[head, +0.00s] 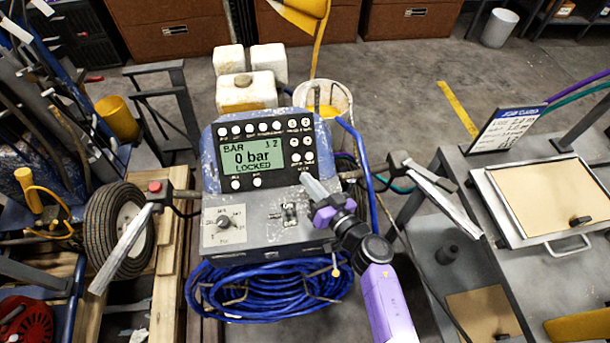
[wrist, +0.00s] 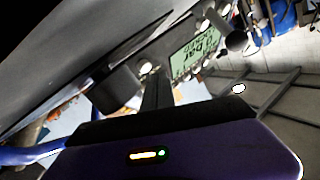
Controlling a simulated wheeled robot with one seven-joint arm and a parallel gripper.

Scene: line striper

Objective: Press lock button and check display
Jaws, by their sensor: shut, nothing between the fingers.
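The line striper's control panel (head: 212,175) is a blue-grey box with a black face and several white round buttons. Its green display (head: 252,157) reads "BAR", "0 bar" and "LOCKED". The display also shows tilted in the wrist view (wrist: 190,54). My gripper (head: 307,180) is shut and empty, its fingertips at the lower right of the black face, by the button under the small lock label. The fingertips hide that button in the head view, so I cannot tell whether they touch it. In the wrist view a white button (wrist: 146,67) shows close to the finger end.
Handlebars (head: 123,246) stick out on both sides of the panel, the left one with a red button (head: 155,186). A coiled blue hose (head: 265,292) hangs below. A bench with a framed tray (head: 484,185) stands at right. A tire (head: 103,225) is at left.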

